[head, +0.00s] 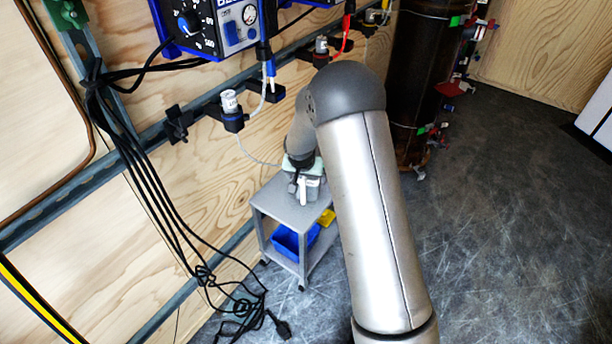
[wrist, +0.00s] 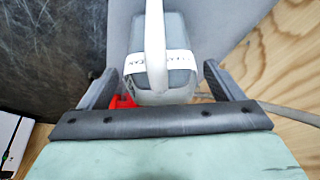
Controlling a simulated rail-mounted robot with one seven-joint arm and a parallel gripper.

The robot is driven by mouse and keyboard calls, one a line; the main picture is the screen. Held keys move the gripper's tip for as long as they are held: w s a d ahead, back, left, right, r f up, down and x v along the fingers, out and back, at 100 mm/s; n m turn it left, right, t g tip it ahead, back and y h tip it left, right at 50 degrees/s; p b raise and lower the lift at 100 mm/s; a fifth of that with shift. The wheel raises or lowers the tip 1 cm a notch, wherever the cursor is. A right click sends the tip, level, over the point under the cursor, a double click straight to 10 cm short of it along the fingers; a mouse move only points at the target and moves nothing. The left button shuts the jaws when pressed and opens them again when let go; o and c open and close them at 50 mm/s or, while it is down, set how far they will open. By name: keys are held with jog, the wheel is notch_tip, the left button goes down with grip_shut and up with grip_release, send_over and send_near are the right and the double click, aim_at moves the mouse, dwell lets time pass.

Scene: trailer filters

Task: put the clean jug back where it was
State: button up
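The jug (wrist: 176,72) is a pale grey, translucent container with a white handle strip and a white label band, its print only partly readable. In the wrist view it sits between the two fingers of my gripper (wrist: 160,80). The fingers are spread, with a small gap visible on each side of the jug. In the head view the jug (head: 312,188) is on the top shelf of a small grey cart (head: 283,208), mostly hidden by my gripper (head: 300,172). I cannot tell whether its base touches the shelf.
A blue bin (head: 290,241) and a yellow item (head: 327,217) are on the cart's lower shelf. The wooden wall carries a rail with sensors (head: 231,108) and thin tubing. Black cables (head: 165,200) hang at left. A dark cylinder (head: 418,70) stands behind. Floor at right is clear.

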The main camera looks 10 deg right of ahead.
jog(key=shift+r+p, duration=0.3)
jog(key=shift+r, duration=0.15)
jog(key=p+v, duration=0.1)
jog(key=v, duration=1)
jog(key=shift+s+r+p, duration=0.15)
jog(key=shift+p, duration=0.15)
jog(key=s+d+r+n+g, duration=0.1)
jog(key=s+r, duration=0.3)
jog(key=s, duration=1.3)
jog(key=s+d+r+n+g+y, duration=0.1)
jog(key=s+d+r+n+g, duration=0.1)
jog(key=s, duration=1.4)
notch_tip(320, 180, up, 2)
jog(key=shift+s+d+r+n+g+y, duration=0.1)
jog(key=shift+s+d+n+g+y, duration=0.2)
jog(key=shift+n+g, duration=0.6)
